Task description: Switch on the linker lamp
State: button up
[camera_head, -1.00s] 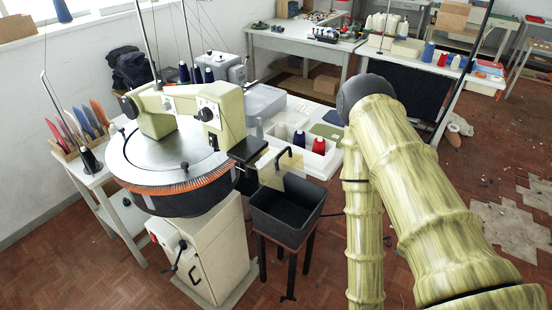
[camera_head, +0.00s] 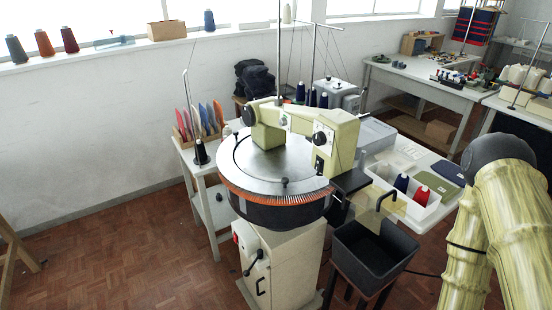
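The linker machine (camera_head: 285,165) stands in the middle, with a round metal dial rimmed by orange points. Its cream head (camera_head: 300,124) spans the dial and carries a black round knob (camera_head: 323,138) at the right end. I cannot make out a lamp or tell whether one is lit. On the cream pedestal (camera_head: 290,262) a small red part (camera_head: 236,238) and a black lever handle (camera_head: 254,260) show at the left. My bamboo-patterned arm is at the right edge, well to the right of the machine. My gripper is out of view.
A black bin (camera_head: 372,258) on a stand is right of the pedestal. A white side table (camera_head: 203,160) with coloured cards is on the left. A white tray (camera_head: 424,210) with cones stands behind the bin. The parquet floor (camera_head: 120,255) at front left is clear.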

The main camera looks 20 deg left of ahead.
aim_at(317, 166)
jog(key=z, duration=1.85)
jog(key=k, duration=0.7)
jog(key=u, duration=1.7)
